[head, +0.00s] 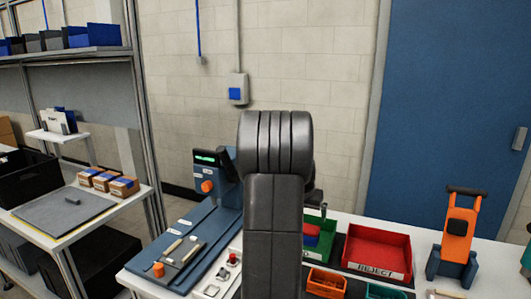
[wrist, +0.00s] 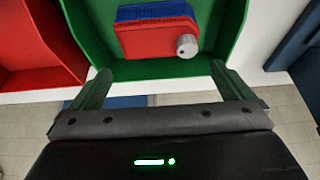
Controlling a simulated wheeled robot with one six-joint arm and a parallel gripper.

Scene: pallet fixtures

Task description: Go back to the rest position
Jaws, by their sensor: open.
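My gripper (wrist: 161,76) is open in the wrist view, its two fingers wide apart with nothing between them. Beyond the fingertips is a green bin (wrist: 87,22) holding a red and blue part (wrist: 152,38) with a grey round knob (wrist: 187,45). The part lies in the bin, apart from the fingers. In the head view my arm stands upright in the middle and hides the gripper. The green bin (head: 328,240) shows partly to the right of the arm, with some red and blue in it.
A red bin marked REJECT (head: 378,250) stands right of the green bin. An orange and dark device (head: 459,240) stands at the table's right. A blue fixture (head: 185,250) lies left of my arm. A side table (head: 65,212) and shelving are further left.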

